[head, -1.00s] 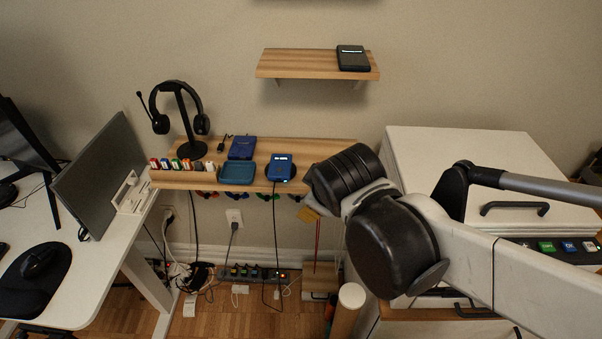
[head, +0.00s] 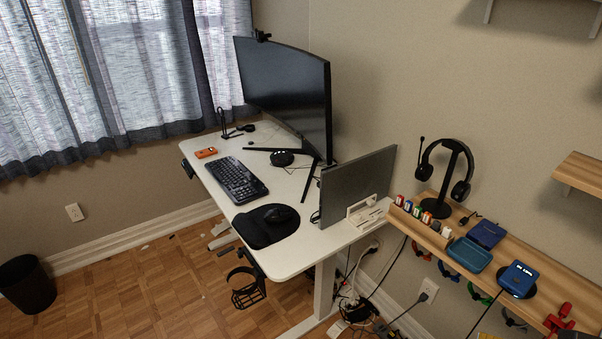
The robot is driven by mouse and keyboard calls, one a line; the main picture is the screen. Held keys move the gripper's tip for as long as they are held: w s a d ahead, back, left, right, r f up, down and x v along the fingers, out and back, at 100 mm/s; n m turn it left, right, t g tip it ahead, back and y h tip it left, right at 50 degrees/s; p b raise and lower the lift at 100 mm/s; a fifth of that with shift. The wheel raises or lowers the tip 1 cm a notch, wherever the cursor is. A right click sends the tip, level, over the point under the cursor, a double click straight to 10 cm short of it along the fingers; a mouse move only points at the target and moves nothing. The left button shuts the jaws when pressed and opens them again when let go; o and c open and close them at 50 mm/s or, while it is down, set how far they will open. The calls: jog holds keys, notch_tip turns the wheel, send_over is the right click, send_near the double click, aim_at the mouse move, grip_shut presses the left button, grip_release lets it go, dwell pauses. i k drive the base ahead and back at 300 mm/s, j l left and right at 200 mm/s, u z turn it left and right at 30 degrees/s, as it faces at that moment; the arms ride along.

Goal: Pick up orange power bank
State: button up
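A small orange box-shaped object (head: 206,153), which looks like the orange power bank, lies flat on the white standing desk (head: 301,258). It sits at the desk's far left end, beyond the keyboard. My gripper is not in view, so its state and its distance from the orange object cannot be seen.
On the desk are a keyboard (head: 236,180), a mouse pad (head: 265,225) with a mouse, a large monitor (head: 285,95) and a smaller screen (head: 357,188). A wall shelf (head: 540,262) holds a headset stand and blue items. A bin (head: 27,285) stands at left; floor before the desk looks mostly clear.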

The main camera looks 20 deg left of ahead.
aim_at(209, 152)
jog(key=u, duration=1.7)
jog(key=i+j+u, duration=0.1)
jog(key=u, duration=0.25)
jog(key=i+u, duration=0.1)
jog(key=u, duration=0.3)
jog(key=i+u, duration=0.1)
jog(key=u, duration=0.25)
jog(key=i, duration=2.3)
jog(key=i+z, duration=0.15)
jog(key=i, duration=0.35)
jog(key=i+j+z, duration=0.15)
jog(key=i, duration=0.35)
jog(key=i+j+z, duration=0.15)
jog(key=i, duration=0.35)
jog(key=i+j+z, duration=0.15)
jog(key=i, duration=0.35)
jog(key=j+z, duration=0.1)
jog(key=z, duration=3)
jog(key=i+j, duration=0.25)
